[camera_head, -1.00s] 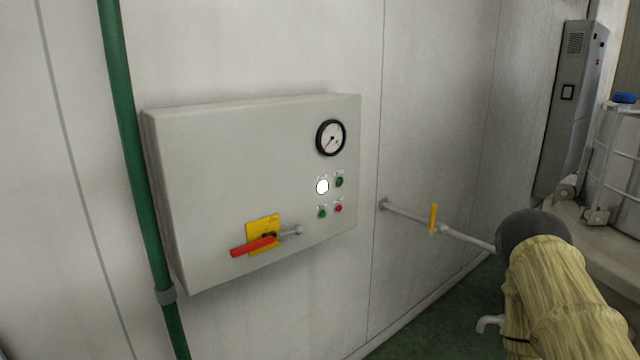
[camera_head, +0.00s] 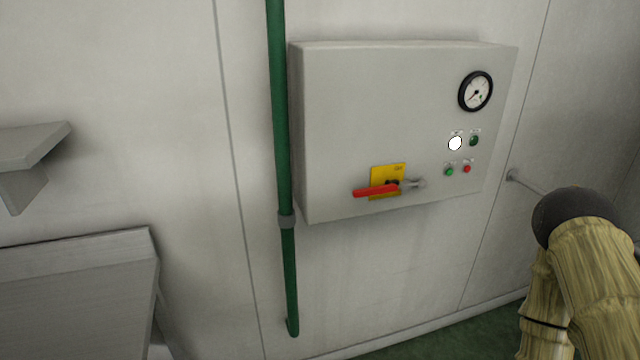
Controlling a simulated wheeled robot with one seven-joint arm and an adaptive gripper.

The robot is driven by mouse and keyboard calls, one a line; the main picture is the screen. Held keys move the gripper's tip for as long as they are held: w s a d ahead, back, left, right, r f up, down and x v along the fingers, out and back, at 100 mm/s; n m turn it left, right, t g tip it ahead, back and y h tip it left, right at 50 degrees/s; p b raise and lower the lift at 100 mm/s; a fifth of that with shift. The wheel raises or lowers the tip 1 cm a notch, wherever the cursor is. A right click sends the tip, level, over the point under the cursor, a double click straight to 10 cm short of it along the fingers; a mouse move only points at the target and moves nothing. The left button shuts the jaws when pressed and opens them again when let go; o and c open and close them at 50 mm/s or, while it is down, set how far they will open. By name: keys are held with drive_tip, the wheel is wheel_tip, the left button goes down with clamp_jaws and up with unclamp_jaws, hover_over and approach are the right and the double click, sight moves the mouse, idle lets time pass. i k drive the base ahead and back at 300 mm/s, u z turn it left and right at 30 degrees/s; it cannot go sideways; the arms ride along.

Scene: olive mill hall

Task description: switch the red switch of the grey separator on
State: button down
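A grey wall box (camera_head: 375,110) shows right of the middle. On its lower front is a red switch handle (camera_head: 375,191) on a yellow plate (camera_head: 388,174). The handle lies nearly level and points left. A grey metal piece (camera_head: 412,184) sticks out just right of the plate. I cannot tell from the frame whether this box belongs to the grey separator. My arm, in a straw-coloured cover, shows at the lower right. My gripper is not in the picture.
The box also carries a round gauge (camera_head: 475,91), a lit white lamp (camera_head: 455,143) and small green and red buttons. A green pipe (camera_head: 280,130) runs down left of it. A grey sloped metal housing (camera_head: 75,290) stands at the lower left. Green floor (camera_head: 440,338) shows below.

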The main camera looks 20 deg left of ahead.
sight(392, 185)
drive_tip(key=z, duration=0.05)
drive_tip(key=k, duration=1.3)
drive_tip(key=z, duration=0.55)
drive_tip(key=i, duration=1.45)
drive_tip(key=u, duration=0.6)
